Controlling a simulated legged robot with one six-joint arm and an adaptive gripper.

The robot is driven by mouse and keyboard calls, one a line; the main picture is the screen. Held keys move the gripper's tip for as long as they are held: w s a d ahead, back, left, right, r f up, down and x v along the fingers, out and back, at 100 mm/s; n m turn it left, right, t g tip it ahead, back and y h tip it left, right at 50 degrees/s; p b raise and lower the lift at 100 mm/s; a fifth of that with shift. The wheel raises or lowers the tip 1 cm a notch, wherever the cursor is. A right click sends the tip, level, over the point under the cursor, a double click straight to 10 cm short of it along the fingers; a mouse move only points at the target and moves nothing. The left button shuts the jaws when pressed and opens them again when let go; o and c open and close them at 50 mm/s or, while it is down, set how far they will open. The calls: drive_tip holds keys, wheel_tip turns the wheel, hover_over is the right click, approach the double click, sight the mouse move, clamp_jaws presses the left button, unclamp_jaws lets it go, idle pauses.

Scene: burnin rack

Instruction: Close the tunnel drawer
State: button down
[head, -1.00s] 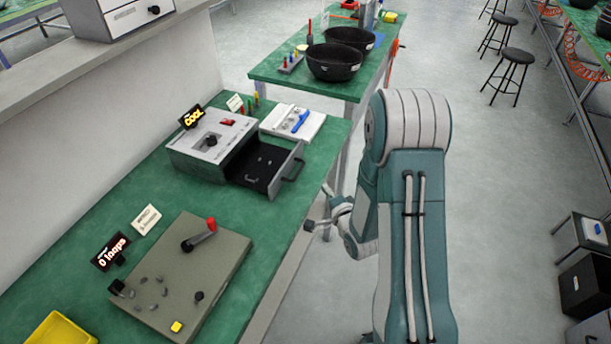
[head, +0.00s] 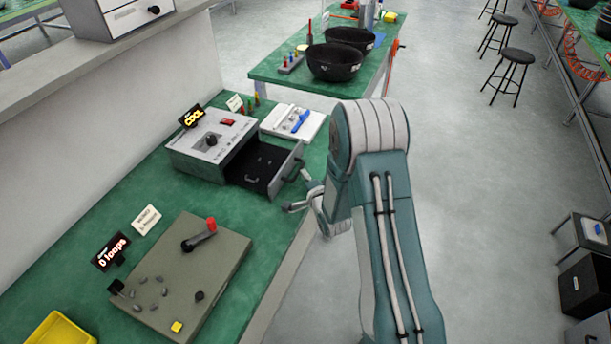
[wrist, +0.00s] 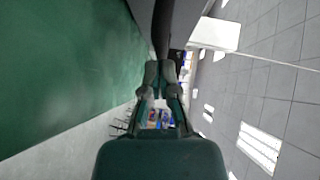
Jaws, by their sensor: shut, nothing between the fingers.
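The tunnel drawer (head: 262,170) is the dark open tray sticking out from the front of the grey tunnel box (head: 209,146), in the head view. A handle shows on its front panel. The box has a dark knob, a red switch and a "COOL" sign behind it. My gripper (head: 289,208) is shut and empty, at the bench edge just below and right of the drawer's front in the head view. In the wrist view my gripper (wrist: 160,78) shows its fingers together, with a dark curved thing beyond them that I cannot identify for sure.
A grey-brown board (head: 185,275) with a red-tipped crank lies nearer on the green bench, beside a yellow bin (head: 60,328). A white tray (head: 293,122) with a blue item lies behind the drawer. Black bowls (head: 334,62) stand on the far table.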

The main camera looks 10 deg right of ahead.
sight(259, 167)
drive_tip(key=w+a, duration=0.3)
drive_tip(key=a, duration=0.1)
drive_tip(key=w+a, duration=0.2)
drive_tip(key=a, duration=0.2)
drive_tip(key=w+a, duration=0.3)
drive_tip(key=a, duration=0.1)
drive_tip(key=shift+w, duration=0.35)
drive_tip(key=shift+w+a, duration=0.3)
drive_tip(key=shift+a, duration=0.1)
